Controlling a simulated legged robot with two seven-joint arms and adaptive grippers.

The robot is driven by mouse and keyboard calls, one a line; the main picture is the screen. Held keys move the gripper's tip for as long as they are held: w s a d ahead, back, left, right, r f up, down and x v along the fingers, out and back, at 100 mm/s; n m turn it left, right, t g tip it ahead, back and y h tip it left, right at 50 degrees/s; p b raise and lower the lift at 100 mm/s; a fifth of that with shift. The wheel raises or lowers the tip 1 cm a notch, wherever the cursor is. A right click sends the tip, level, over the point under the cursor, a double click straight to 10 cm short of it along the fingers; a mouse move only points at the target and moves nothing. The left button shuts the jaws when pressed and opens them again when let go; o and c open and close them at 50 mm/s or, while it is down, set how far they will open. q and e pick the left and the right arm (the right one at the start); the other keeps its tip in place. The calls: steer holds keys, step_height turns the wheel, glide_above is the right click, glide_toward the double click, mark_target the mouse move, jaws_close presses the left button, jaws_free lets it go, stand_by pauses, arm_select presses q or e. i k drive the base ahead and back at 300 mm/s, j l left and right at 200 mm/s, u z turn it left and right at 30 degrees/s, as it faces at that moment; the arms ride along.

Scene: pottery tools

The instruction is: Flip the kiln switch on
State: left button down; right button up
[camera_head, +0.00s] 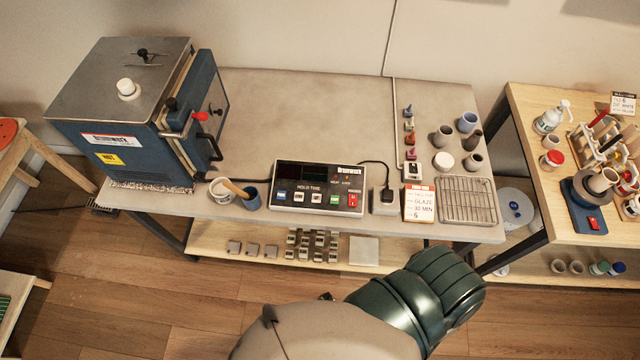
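The blue kiln (150,110) with a grey top stands at the left of the bench, its door at its right side. A dark control panel (318,186) marked HOLD TIME lies near the bench's front edge, with a mostly dark display and a red switch (353,199) at its lower right. My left gripper is not in view.
A black plug (387,197), a GLAZE card (419,204) and a wire rack (467,200) lie right of the panel. Cups (222,191) stand to its left. The bench behind the panel is clear. A wooden table (530,115) with tools stands at right.

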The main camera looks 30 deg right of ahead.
mark_target(353, 198)
steer(key=z, duration=0.4)
steer(key=k+l+z, duration=0.1)
steer(key=z, duration=0.3)
steer(key=l+z, duration=0.2)
steer(key=z, duration=0.2)
